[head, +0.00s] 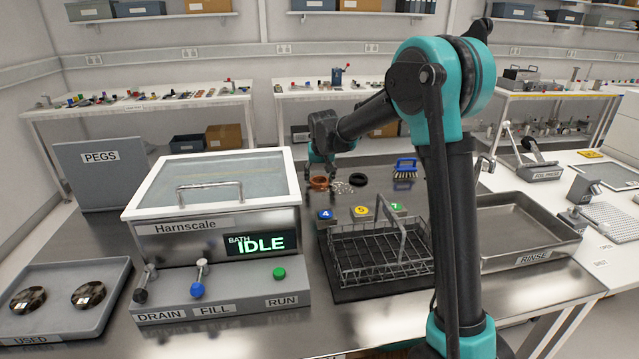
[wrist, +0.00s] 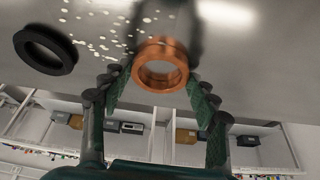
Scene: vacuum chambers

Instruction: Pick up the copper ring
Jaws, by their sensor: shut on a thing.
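The copper ring (head: 319,183) is on the far part of the steel bench, right of the bath unit. In the wrist view the ring (wrist: 137,66) shows as a thick orange band with an open middle, between the fingertips. My gripper (head: 321,172) reaches down to it from above and is shut on it. In the wrist view its two green fingers (wrist: 160,78) stand on either side of the ring. I cannot tell whether the ring still touches the bench.
A black ring (head: 358,180) lies beside it, with small pale bits (head: 342,187) scattered between. The bath unit (head: 165,240) stands left, the rinse tray (head: 535,258) right.

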